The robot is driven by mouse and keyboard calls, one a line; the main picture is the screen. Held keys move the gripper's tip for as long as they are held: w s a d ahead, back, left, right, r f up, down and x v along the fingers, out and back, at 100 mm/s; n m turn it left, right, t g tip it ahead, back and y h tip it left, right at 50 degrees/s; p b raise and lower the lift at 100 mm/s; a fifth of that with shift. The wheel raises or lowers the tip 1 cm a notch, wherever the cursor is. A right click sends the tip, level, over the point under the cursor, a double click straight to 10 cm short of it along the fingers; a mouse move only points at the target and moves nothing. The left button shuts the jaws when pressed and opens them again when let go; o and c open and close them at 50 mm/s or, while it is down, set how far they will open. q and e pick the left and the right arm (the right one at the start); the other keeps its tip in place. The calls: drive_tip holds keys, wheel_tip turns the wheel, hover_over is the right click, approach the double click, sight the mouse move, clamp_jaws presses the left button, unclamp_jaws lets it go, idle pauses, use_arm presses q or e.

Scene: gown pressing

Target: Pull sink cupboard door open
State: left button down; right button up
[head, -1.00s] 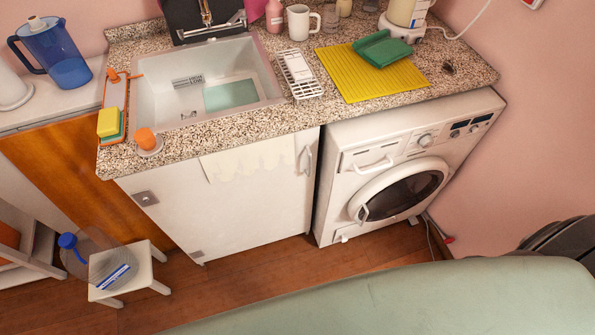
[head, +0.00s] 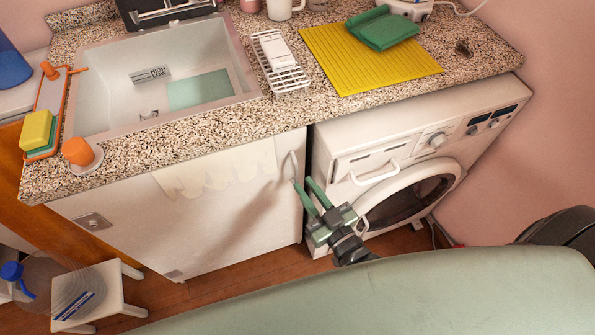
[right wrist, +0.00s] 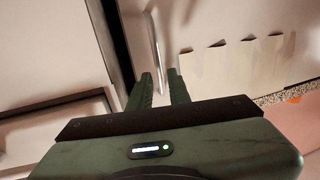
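The white sink cupboard door (head: 220,225) is below the counter and looks shut. Its upright bar handle (head: 293,167) is near the door's upper right edge. In the right wrist view the handle (right wrist: 154,50) runs down toward my fingers. My right gripper (head: 309,185) is open, its two green fingers pointing up at the lower end of the handle. My left gripper is not in view.
The washing machine (head: 340,140) stands right of the cupboard, close to my right gripper. The speckled counter (head: 240,122) overhangs the door. A white stool (head: 105,290) stands at lower left. A pale green surface (head: 400,295) fills the foreground.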

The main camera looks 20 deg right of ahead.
sight(297, 173)
drive_tip(key=x, duration=0.5)
drive_tip(key=shift+f, duration=0.1)
clamp_jaws()
idle(1.3)
